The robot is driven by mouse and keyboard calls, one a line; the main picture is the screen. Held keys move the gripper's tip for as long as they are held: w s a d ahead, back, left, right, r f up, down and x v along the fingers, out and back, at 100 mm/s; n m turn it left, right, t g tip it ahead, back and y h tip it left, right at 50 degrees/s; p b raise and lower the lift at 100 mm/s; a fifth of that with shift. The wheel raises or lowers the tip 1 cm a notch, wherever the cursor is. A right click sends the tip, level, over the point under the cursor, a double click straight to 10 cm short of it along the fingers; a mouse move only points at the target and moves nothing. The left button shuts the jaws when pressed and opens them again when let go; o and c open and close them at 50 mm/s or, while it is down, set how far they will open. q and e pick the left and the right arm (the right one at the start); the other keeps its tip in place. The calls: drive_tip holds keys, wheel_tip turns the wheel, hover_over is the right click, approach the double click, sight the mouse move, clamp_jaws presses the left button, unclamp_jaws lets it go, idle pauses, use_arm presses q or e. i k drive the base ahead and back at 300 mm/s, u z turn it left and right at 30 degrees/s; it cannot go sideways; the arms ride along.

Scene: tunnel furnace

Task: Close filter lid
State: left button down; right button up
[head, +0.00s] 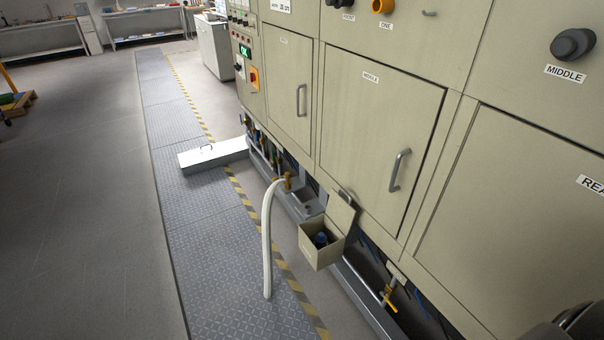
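The filter box (322,257) is a small beige box low at the furnace's front, below the door labelled MIDDLE. Its lid (341,212) stands open, tilted up at the back of the box against the furnace side. The box's top is uncovered, and a dark blue part (321,239) shows inside. Neither of my grippers is in view. A dark rounded part at the bottom right corner seems to be a link of my own arm.
The furnace's beige doors (379,130) fill the right side, with protruding handles (399,170). A white hose (267,240) arches to the floor left of the box. A yellow valve (388,294) sits to its right. A pale metal cover (213,155) lies farther back.

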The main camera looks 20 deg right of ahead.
sight(341, 211)
drive_tip(key=i, duration=0.85)
drive_tip(key=z, duration=1.05)
drive_tip(key=i, duration=0.8)
drive_tip(key=z, duration=0.95)
